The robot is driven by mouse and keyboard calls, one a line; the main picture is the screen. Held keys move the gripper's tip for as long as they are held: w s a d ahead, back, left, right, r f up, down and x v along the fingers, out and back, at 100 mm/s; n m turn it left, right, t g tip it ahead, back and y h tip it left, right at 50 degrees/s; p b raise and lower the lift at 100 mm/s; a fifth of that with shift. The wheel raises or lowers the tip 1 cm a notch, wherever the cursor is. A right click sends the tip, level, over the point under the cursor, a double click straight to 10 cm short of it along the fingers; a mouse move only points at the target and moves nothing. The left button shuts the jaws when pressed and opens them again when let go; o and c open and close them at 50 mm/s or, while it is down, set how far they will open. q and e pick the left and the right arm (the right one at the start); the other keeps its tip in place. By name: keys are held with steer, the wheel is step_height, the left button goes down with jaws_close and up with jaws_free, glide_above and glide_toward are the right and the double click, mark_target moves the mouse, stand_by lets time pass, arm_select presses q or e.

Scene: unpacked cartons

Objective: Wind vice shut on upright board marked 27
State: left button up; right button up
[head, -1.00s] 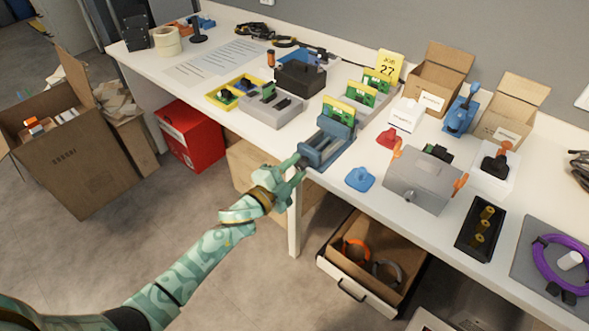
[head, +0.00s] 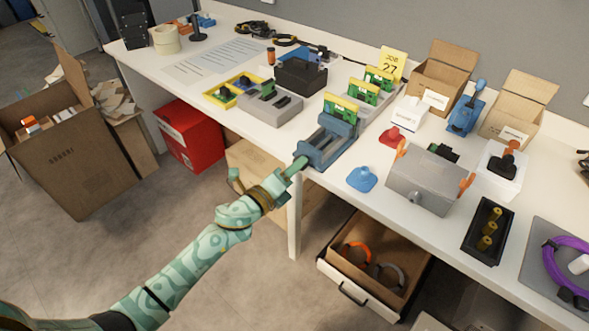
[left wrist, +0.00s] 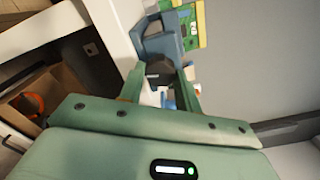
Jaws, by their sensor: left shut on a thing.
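The blue-grey vice (head: 325,150) sits at the front edge of the bench, with its screw end toward my arm. A green board with a yellow top (head: 341,106) stands upright at its far end; I cannot read a number on it or tell whether the jaws touch it. My left gripper (head: 296,169) is at the screw end, shut on the vice's dark knob (left wrist: 159,72), which shows between the fingers in the left wrist view. There the vice (left wrist: 166,44) and board (left wrist: 198,23) lie just beyond. My right gripper is not in view.
More green boards (head: 364,91) stand behind the vice near a yellow "JOB 27" card (head: 391,64). A blue funnel-like piece (head: 361,179) and a grey box with orange handles (head: 427,180) are at right. A grey fixture (head: 270,107) is at left. An open drawer (head: 365,262) juts out below.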

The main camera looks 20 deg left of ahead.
arm_select(q)
steer(key=m, duration=0.3)
steer(key=m+b, duration=0.1)
steer(key=m, duration=0.7)
steer(key=shift+s+f+b, duration=0.1)
steer(key=shift+f+b, duration=0.15)
steer(key=shift+b, duration=0.05)
steer(key=shift+m, duration=0.4)
steer(key=o, duration=0.9)
steer(key=shift+c, duration=0.2)
steer(key=shift+o, duration=0.5)
steer(key=shift+r, duration=0.1)
steer(key=shift+a, duration=0.1)
